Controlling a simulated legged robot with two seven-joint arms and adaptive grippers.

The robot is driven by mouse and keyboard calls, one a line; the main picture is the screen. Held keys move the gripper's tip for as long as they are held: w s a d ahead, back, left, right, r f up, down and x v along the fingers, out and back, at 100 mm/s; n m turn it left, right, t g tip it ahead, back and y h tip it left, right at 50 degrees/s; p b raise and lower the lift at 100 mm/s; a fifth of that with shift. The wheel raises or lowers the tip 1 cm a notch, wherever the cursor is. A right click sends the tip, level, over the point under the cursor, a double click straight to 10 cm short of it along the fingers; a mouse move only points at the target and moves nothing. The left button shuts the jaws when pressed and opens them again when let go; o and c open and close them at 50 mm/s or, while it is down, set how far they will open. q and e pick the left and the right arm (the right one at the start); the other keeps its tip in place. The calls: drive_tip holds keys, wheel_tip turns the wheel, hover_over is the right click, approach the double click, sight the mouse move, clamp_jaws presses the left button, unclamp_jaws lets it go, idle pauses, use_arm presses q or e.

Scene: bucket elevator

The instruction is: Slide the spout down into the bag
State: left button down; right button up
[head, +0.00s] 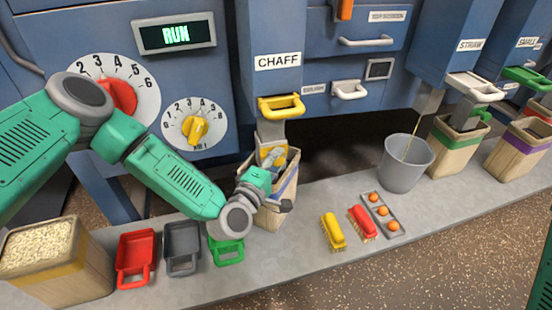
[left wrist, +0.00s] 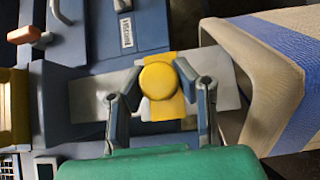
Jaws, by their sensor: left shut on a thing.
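The grey chaff spout (head: 271,129) hangs under the yellow handle (head: 281,105) of the CHAFF unit. The tan bag with a blue band (head: 276,208) stands open below it, partly hidden by my left arm. My left gripper (head: 274,157) is at the front of the spout, just above the bag's mouth. In the left wrist view its two fingers (left wrist: 160,92) are closed on the spout's round yellow knob (left wrist: 158,80). The spout (left wrist: 92,97) lies behind the knob there, and the bag (left wrist: 258,62) is at the right.
A full grain bag (head: 60,262), a red scoop (head: 136,257), a grey scoop (head: 182,247) and a green scoop (head: 228,250) stand left on the ledge. Brushes (head: 333,231), a tray (head: 368,201) and a grey bucket (head: 404,166) stand right. The ledge between bag and brushes is clear.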

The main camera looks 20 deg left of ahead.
use_arm(q)
drive_tip(key=shift+s+d+f, duration=0.25)
drive_tip(key=shift+s+f, duration=0.1)
drive_tip(key=shift+f, duration=0.1)
drive_tip(key=c, duration=1.2)
unclamp_jaws()
drive_tip(key=shift+w+d, duration=0.1)
drive_tip(key=shift+w, duration=0.05)
drive_tip(key=shift+r, duration=0.1)
drive_tip(key=shift+s+a, duration=0.2)
drive_tip(key=shift+s, duration=0.1)
drive_tip(key=s, duration=0.3)
drive_tip(key=s+a, duration=0.1)
drive_tip(key=s, duration=0.3)
drive_tip(key=s+a, duration=0.1)
drive_tip(key=s, duration=0.3)
